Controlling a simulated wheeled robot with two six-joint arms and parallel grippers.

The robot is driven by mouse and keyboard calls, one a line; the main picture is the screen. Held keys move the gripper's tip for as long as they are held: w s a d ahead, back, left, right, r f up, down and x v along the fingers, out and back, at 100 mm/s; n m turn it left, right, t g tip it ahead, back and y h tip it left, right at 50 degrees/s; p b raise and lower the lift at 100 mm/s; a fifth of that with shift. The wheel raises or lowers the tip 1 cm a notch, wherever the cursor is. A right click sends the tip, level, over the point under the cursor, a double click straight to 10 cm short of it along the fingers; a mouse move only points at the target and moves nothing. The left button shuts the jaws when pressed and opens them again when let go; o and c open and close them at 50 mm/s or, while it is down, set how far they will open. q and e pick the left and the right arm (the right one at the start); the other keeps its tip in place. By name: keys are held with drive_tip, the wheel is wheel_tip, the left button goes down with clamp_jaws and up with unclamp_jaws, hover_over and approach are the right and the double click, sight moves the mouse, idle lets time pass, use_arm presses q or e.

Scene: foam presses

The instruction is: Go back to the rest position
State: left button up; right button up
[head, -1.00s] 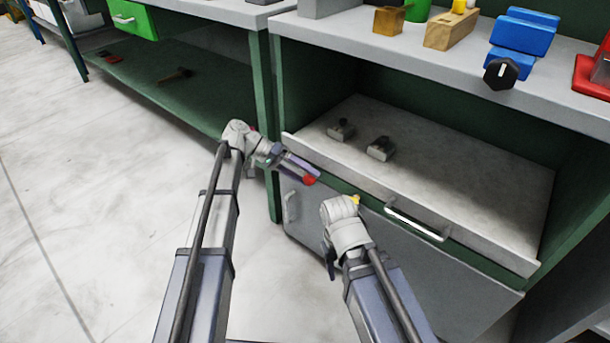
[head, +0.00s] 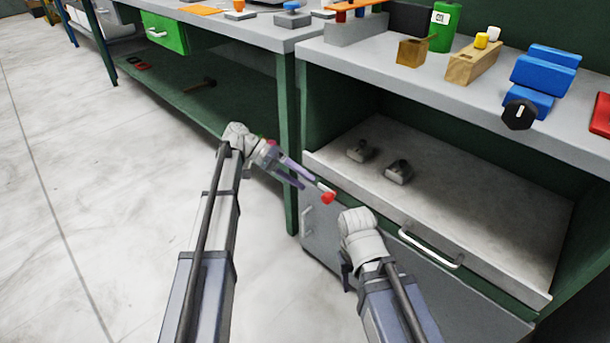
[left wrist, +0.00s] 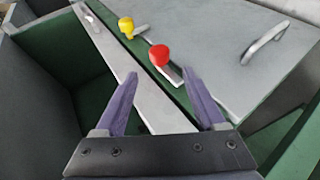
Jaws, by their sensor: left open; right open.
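My left gripper (head: 310,184) is open and empty, in front of the cabinet and just short of a red knob (head: 328,197). In the left wrist view its two purple fingers (left wrist: 160,76) stand apart, with the red knob (left wrist: 159,55) beyond the gap and a yellow knob (left wrist: 126,25) farther off. My right arm's wrist (head: 361,238) is in front of the cabinet. It hides its own fingers and the yellow knob in the head view.
An open drawer-like shelf (head: 480,215) holds two small metal parts (head: 398,171). A handle (head: 430,247) sticks out in front. The worktop (head: 400,75) above carries blue blocks (head: 543,75), a green canister (head: 444,27) and wooden blocks (head: 472,65). Floor (head: 100,200) at left is clear.

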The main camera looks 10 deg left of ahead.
use_arm(q)
drive_tip(key=s+d+f+y+p, duration=0.2)
drive_tip(key=s+d+y+p, duration=0.5)
drive_tip(key=s, duration=0.7)
drive_tip(key=s+a+r+t+y+p, duration=0.1)
drive_tip(key=s+a+t+y+p, duration=0.15)
drive_tip(key=s+y, duration=0.6)
wheel_tip(320, 180, up, 38)
drive_tip(key=s+n+h+p, duration=0.1)
drive_tip(key=h+p, duration=0.1)
drive_tip(key=p, duration=3.6)
drive_tip(key=shift+s+d+g, duration=0.3)
drive_tip(key=shift+d+g, duration=0.05)
drive_tip(key=shift+d, duration=0.05)
drive_tip(key=shift+f+h, duration=0.1)
drive_tip(key=shift+h, duration=0.15)
